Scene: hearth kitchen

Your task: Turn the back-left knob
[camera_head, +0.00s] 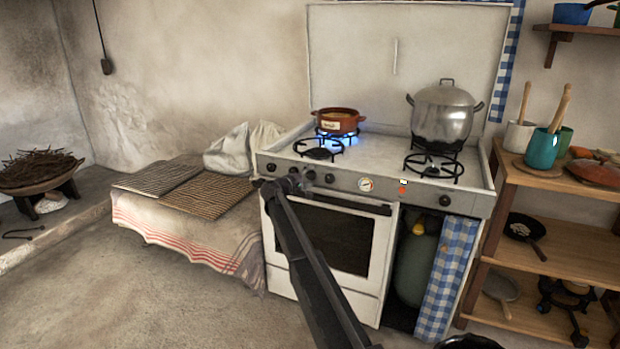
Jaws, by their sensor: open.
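A white stove (380,155) has dark knobs along its front panel. One knob (271,167) is at the far left, another (329,178) is right of my gripper, and one (445,200) is at the right. My gripper (297,179) is at the left part of the panel, open, and covers part of the knob row. I cannot tell which knob it is around or whether it touches one. Blue flame (345,139) burns at the back-left burner under a brown pot (338,121).
A steel lidded pot (445,115) stands at the back right. The front burners (318,153) are bare. A cloth-covered ledge (190,235) with slatted racks is left of the stove. A wooden shelf (560,180) stands right. The floor (130,300) at front left is clear.

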